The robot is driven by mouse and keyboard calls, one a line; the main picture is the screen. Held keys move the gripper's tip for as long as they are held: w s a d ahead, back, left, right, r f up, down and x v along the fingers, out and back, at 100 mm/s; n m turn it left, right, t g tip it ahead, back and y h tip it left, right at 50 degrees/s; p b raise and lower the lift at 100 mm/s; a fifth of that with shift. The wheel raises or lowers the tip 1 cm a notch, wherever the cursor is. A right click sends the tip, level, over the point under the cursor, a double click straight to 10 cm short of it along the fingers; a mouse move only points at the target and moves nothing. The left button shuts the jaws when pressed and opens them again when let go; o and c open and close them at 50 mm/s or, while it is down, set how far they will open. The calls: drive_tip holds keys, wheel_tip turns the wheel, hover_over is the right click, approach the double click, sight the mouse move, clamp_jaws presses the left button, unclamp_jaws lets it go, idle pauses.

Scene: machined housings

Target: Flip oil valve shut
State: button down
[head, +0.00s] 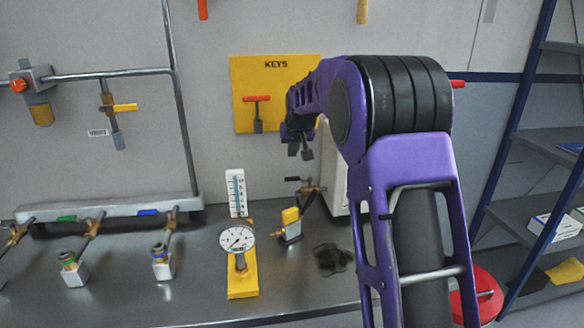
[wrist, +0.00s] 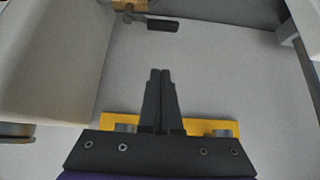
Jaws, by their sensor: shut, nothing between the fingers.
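A brass valve (head: 309,189) with a short black lever (head: 292,179) sits on a pipe above the bench, beside a yellow-topped fitting and near a dark stain; no label on it can be read. In the wrist view the brass body (wrist: 127,5) is at the top edge, and the black lever (wrist: 162,25) points right from it. My gripper (head: 300,153) hangs above the valve, in front of the wall. In the wrist view its fingers (wrist: 160,74) are together and empty, with a gap between their tips and the lever.
A pressure gauge (head: 238,239) on a yellow stand and a thermometer (head: 236,193) stand left of the valve. A dark stain (head: 333,259) lies on the bench (head: 200,300). A pale housing (wrist: 50,60) is at left in the wrist view. More valves line the left.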

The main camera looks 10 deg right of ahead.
sight(299, 180)
drive_tip(key=shift+w+f, duration=0.35)
drive_tip(key=shift+f, duration=0.9)
drive_tip(key=shift+w+f, duration=0.4)
drive_tip(key=shift+f, duration=0.9)
drive_tip(key=shift+w+f, duration=0.35)
drive_tip(key=shift+f, duration=0.9)
